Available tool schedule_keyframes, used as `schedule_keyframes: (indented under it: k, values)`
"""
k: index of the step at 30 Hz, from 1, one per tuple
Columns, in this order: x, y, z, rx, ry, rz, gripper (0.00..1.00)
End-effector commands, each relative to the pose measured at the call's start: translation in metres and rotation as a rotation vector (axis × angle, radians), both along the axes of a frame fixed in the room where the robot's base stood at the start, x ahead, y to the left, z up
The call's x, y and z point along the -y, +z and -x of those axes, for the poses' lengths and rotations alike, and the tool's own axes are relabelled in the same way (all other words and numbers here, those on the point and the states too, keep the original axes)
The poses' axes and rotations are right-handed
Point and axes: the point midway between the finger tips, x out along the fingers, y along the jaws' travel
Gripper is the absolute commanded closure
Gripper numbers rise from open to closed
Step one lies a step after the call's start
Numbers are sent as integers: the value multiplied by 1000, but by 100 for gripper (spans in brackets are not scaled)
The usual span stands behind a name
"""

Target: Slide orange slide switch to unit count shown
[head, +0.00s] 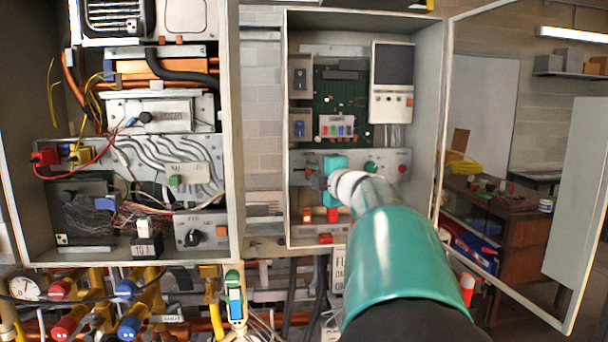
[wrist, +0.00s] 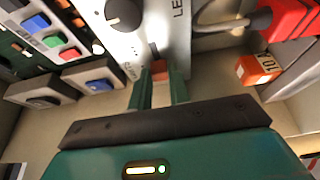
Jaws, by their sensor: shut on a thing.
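In the wrist view, the orange slide switch (wrist: 159,67) sits at the lower end of a short dark slot (wrist: 154,49) on a light grey panel. My gripper (wrist: 159,82) has its two green fingers closed around the switch, one on each side. The switch's lower part is hidden between the fingers. Printed marks beside the slot are too small and partly covered to read.
A dark-pointer knob (wrist: 122,14) is near the slot. Coloured buttons (wrist: 54,41) and a blue rocker switch (wrist: 98,85) are to the left. An orange labelled block (wrist: 258,68) and a red part (wrist: 291,18) are to the right. The cabinet door (head: 575,195) stands open.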

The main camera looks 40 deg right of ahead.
Motion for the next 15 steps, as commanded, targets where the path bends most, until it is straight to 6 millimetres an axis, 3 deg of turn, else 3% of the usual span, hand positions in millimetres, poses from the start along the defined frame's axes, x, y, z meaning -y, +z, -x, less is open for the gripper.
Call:
schedule_keyframes:
  k: [6,7,10,15]
  values:
    - [0,0,0,-1,0,-1,100]
    - [0,0,0,-1,0,-1,77]
    - [0,0,0,-1,0,-1,58]
    - [0,0,0,-1,1,0,58]
